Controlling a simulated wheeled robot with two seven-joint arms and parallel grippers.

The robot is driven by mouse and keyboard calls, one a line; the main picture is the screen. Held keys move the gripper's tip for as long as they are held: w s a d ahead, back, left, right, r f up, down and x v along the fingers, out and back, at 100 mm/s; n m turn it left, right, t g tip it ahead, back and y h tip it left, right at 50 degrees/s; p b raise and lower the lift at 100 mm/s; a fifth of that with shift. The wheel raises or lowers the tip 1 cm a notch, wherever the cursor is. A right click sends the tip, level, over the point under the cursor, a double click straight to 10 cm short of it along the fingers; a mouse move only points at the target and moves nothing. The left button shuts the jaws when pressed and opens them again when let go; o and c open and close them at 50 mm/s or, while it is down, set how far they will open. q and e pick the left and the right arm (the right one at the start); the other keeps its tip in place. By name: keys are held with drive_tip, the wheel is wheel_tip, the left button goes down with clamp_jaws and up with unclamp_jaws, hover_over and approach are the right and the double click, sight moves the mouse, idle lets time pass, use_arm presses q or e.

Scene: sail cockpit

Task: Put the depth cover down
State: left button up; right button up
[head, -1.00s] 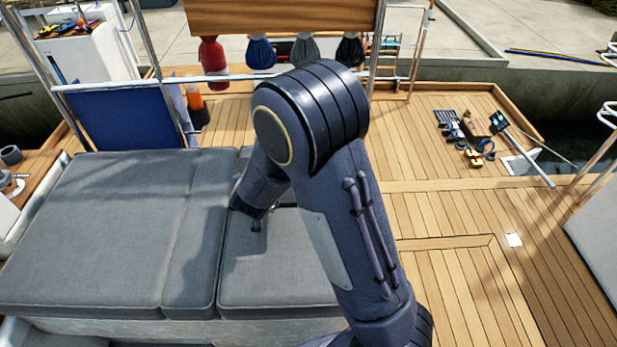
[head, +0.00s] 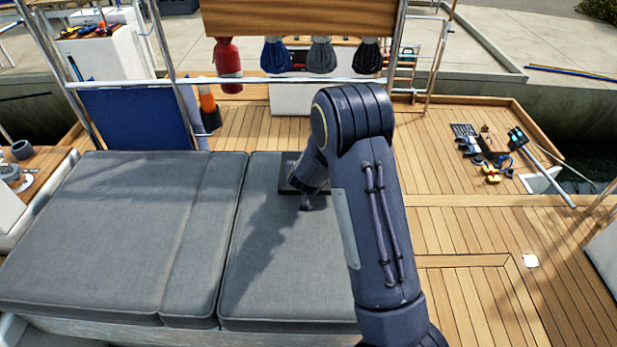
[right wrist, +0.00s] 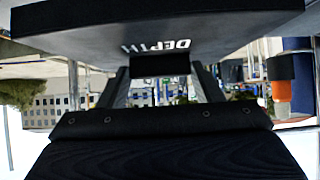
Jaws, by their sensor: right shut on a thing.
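The depth cover is a flat black slab with upside-down white letters reading DEPTH, large across the top of the right wrist view (right wrist: 100,40). My right gripper (right wrist: 160,68) is shut on a small dark block at the cover's near edge. In the head view the cover (head: 287,187) shows as a thin dark slab over the grey seat cushion (head: 275,270), partly hidden by my right gripper (head: 306,203). I cannot tell whether the cover touches the cushion. My left gripper is in neither view.
A wider grey cushion (head: 110,225) lies to the left with its top clear.

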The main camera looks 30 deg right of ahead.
drive_tip(key=shift+w+d+f, duration=0.1)
drive_tip(key=shift+d+f, duration=0.1)
drive_tip(key=shift+f, duration=1.65)
drive_tip(key=shift+f+b, duration=0.15)
drive_tip(key=shift+b, duration=0.25)
drive_tip(key=o, duration=1)
